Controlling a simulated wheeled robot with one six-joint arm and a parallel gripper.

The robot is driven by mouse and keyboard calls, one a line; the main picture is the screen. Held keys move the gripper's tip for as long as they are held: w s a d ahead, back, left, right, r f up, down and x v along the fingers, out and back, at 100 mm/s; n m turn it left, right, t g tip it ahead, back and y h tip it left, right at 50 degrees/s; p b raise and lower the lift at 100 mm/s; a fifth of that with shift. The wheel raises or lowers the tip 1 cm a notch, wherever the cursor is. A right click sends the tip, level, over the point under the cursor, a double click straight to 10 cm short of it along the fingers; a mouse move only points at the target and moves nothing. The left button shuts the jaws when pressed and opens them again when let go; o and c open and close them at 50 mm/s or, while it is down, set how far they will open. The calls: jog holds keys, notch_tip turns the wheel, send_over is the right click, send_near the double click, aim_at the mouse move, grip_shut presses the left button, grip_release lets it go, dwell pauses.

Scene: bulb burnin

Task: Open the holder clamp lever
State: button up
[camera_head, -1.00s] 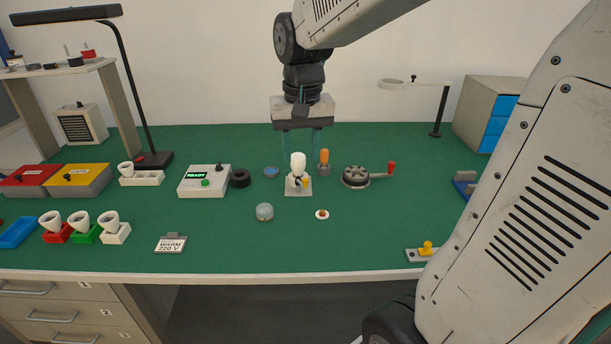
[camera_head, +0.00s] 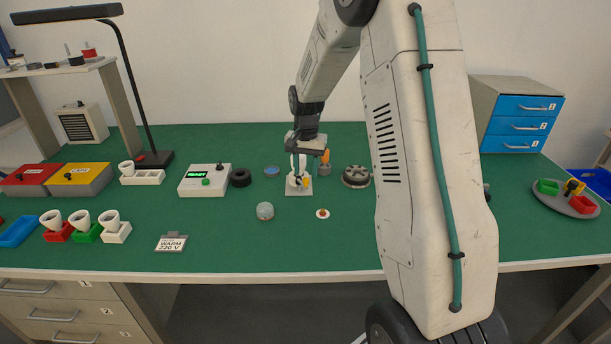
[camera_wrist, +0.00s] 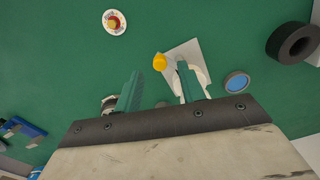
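The holder (camera_head: 305,191) stands mid-table on a pale square plate, with a yellow-tipped lever (camera_head: 306,182) on its right side. A white bulb sits upright in it, partly hidden by my gripper. In the wrist view the plate (camera_wrist: 176,51) and yellow lever tip (camera_wrist: 160,62) show just beyond my fingers. My gripper (camera_wrist: 160,84) is open and empty, with two teal fingers apart. The lever tip appears between the finger lines, past their ends. The right finger overlaps the white bulb part; I cannot tell whether it touches. In the head view my gripper (camera_head: 308,160) hangs over the holder.
An orange-handled item (camera_head: 325,157) stands close behind right. A blue disc (camera_head: 272,170), black ring (camera_head: 240,178) and control box (camera_head: 204,181) are left. A clear dome (camera_head: 265,211) and white disc (camera_head: 322,214) lie in front.

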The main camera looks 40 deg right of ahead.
jog(key=shift+f, duration=1.45)
grip_shut()
jog(key=shift+d+n, duration=0.1)
jog(key=shift+n, duration=0.2)
jog(key=n, duration=0.1)
jog(key=d+n, duration=0.1)
jog(key=n, duration=0.1)
jog(key=d+n, duration=0.1)
jog(key=n, duration=0.1)
jog(key=shift+w, duration=0.25)
jog(key=n, duration=0.1)
jog(key=d+n, duration=0.1)
jog(key=n, duration=0.1)
jog(key=shift+w+n, duration=0.3)
jog(key=shift+w, duration=0.05)
jog(key=shift+w+d+r+n, duration=0.1)
jog(key=shift+w+d+n, duration=0.1)
jog(key=shift+n, duration=0.5)
jog(key=shift+w+d+n, duration=0.1)
jog(key=shift+w+n, duration=0.1)
jog(key=shift+n, duration=0.5)
